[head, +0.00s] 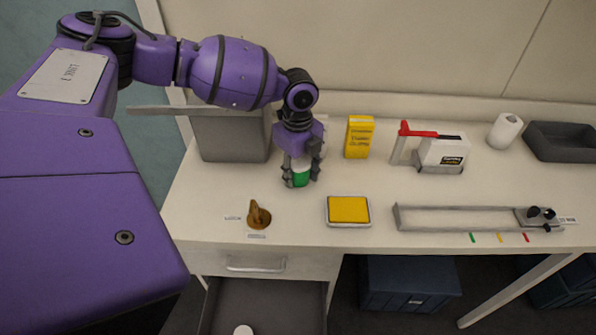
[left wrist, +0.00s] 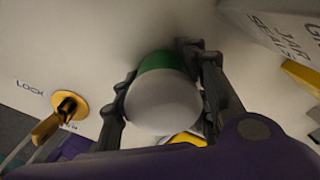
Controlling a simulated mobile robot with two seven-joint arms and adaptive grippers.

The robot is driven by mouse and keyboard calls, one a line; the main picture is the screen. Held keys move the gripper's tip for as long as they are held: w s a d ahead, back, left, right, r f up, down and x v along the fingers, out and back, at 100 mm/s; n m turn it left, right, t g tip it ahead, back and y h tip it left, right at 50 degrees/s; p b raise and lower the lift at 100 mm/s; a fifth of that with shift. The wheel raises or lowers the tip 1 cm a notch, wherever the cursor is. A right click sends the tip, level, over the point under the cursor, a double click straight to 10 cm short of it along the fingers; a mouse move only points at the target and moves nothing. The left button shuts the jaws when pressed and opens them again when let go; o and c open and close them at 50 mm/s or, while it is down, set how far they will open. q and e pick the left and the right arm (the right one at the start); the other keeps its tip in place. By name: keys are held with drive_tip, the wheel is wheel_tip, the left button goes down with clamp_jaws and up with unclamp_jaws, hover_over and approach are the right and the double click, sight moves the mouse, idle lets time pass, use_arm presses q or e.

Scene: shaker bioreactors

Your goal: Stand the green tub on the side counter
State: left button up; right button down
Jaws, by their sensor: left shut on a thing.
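The green tub (head: 300,179) has a green body and a white top. My left gripper (head: 300,172) points down and is shut on it, one finger on each side. In the left wrist view the tub's white top (left wrist: 163,106) sits between the two fingers, with the green part beyond it. The tub looks upright over the pale counter (head: 200,200); whether its base touches the surface I cannot tell. My right gripper is in neither view. I cannot tell whether this is the side counter.
A grey bin (head: 230,138) stands behind my left wrist. A yellow box (head: 358,137), a red-handled dispenser (head: 440,153), a white roll (head: 505,130) and a dark tray (head: 562,143) line the back. A brown knob (head: 257,216), yellow pad (head: 348,209) and rail (head: 455,218) lie nearer the front. An open drawer (head: 265,300) projects below.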

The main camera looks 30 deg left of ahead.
sight(298, 161)
use_arm(q)
drive_tip(key=o, duration=1.2)
drive_tip(key=shift+f, duration=0.15)
drive_tip(key=shift+o, duration=0.2)
wheel_tip(298, 161, up, 12)
drive_tip(key=shift+r, duration=0.2)
